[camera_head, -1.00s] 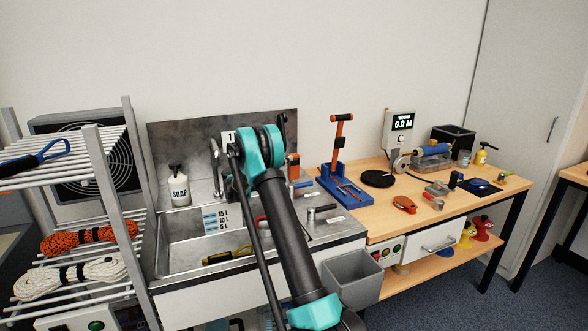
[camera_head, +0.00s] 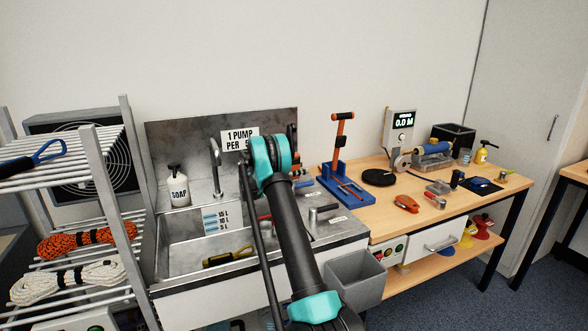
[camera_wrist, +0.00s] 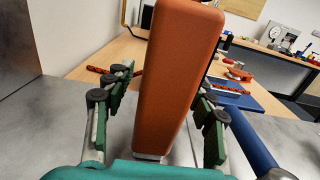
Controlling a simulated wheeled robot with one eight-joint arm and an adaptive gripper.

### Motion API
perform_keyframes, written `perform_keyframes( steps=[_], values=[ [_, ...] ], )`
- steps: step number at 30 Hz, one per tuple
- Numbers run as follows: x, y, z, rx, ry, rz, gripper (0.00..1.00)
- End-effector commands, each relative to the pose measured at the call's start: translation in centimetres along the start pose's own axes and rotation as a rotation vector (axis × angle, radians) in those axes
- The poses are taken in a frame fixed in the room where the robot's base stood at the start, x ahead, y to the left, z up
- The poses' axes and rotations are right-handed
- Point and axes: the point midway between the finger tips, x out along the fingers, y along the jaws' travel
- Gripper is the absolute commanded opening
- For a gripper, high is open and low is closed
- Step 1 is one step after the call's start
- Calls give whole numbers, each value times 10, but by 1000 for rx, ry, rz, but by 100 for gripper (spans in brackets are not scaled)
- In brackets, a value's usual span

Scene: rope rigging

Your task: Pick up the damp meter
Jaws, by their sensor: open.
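An orange block-shaped thing, which I take to be the damp meter (camera_wrist: 177,75), stands upright on the grey metal surface in the wrist view. My gripper (camera_wrist: 164,85) is open around it, with one green-padded finger on each side. Gaps show between both fingers and its sides, so I see no grip. The block's display or markings do not show from this side. In the head view, my arm's teal joint covers most of that spot.
The sink (camera_head: 180,235) with a soap bottle (camera_head: 178,187) is to the left. A blue stand with an orange lever (camera_head: 338,165) and the wooden bench (camera_head: 450,210) are to the right.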

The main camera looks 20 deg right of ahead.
Motion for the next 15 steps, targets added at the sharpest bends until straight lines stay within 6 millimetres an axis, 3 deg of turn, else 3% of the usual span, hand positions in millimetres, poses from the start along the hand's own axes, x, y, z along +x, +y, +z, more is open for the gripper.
perform_keyframes(
  steps=[8,15],
  values=[
    [9,0,0,0,0,1,55],
    [9,0,0,0,0,1,28]
  ],
)
